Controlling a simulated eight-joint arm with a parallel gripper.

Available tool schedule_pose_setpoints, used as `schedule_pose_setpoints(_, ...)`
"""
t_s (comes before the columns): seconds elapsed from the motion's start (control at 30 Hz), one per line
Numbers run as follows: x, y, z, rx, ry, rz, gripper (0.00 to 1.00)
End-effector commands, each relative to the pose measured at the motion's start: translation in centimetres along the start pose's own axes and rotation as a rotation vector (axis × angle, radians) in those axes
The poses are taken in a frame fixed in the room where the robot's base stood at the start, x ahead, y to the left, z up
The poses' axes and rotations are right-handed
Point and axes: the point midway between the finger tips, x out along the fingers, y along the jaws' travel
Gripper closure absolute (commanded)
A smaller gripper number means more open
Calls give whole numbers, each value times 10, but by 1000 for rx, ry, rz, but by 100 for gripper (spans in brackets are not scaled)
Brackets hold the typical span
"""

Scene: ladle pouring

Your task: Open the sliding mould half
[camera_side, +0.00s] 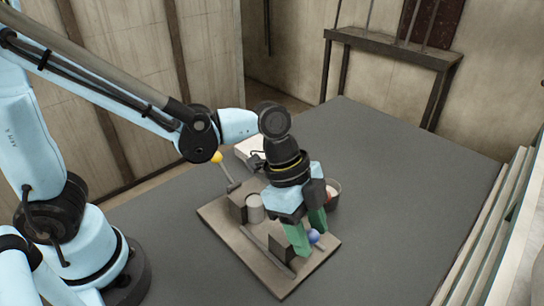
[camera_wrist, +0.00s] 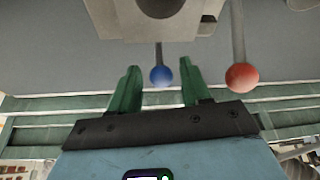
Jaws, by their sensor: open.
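The blue ball knob (camera_side: 314,236) sits on a thin rod at the front right of the brown base board (camera_side: 225,228). In the wrist view the blue knob (camera_wrist: 161,76) hangs on a rod from a grey block (camera_wrist: 125,20). My gripper (camera_side: 309,240) points down over the board, its green fingers apart. In the wrist view my gripper (camera_wrist: 158,82) has one finger on each side of the blue knob, with gaps visible. A dark block (camera_side: 281,246), perhaps a mould half, stands left of the fingers, partly hidden by them.
A yellow ball (camera_side: 216,157) tops a rod at the board's back left. A grey cylinder (camera_side: 254,208) stands beside a brown block (camera_side: 238,208). A dark pot (camera_side: 334,188) is partly hidden behind my gripper. A red ball (camera_wrist: 242,76) is right of the fingers. The right tabletop (camera_side: 410,190) is clear.

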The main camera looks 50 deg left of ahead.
Motion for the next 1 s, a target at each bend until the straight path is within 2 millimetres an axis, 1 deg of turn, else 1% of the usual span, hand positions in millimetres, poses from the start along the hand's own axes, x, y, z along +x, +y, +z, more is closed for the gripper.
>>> schedule_pose_setpoints(0.03, -9, 0, 0, -1, 0, 0, 53)
schedule_pose_setpoints(0.3, -50, 0, 0, 0, 0, 0, 53)
schedule_pose_setpoints(0.5, -76, 0, 0, 0, 0, 1, 53)
schedule_pose_setpoints(0.7, -90, 0, 0, 0, 1, 1, 53)
schedule_pose_setpoints(1.0, -94, 0, 0, 1, 0, 1, 53)
